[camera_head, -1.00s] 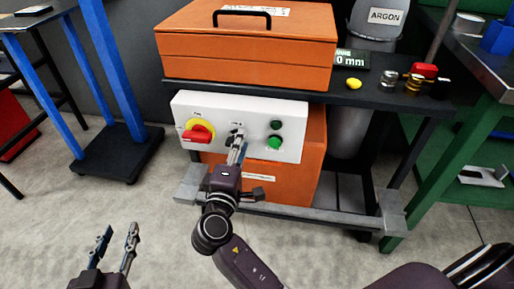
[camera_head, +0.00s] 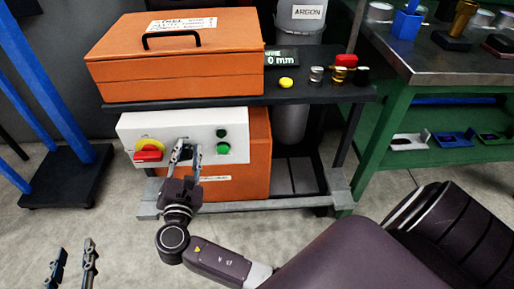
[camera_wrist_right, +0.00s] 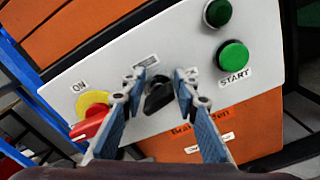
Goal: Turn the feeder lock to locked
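A white control panel (camera_head: 215,130) is on the front of the orange cabinet. A small black knob (camera_wrist_right: 157,97), apparently the feeder lock, sits mid-panel between the red-yellow switch and the green buttons. The labels above it are too small to read. My right gripper (camera_head: 187,146) is at the panel with its fingers apart. In the right wrist view the fingers (camera_wrist_right: 160,82) lie either side of the knob, with gaps visible; I cannot tell whether either touches. My left gripper (camera_head: 74,250) is open and empty, low at the left, away from the panel.
A red rotary switch (camera_head: 148,154) on a yellow disc is left of the knob. A green START button (camera_wrist_right: 234,55) and a dark green button (camera_wrist_right: 217,13) are to its right. An orange lidded box (camera_head: 175,65) stands on the shelf above. A green workbench (camera_head: 375,130) is at the right.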

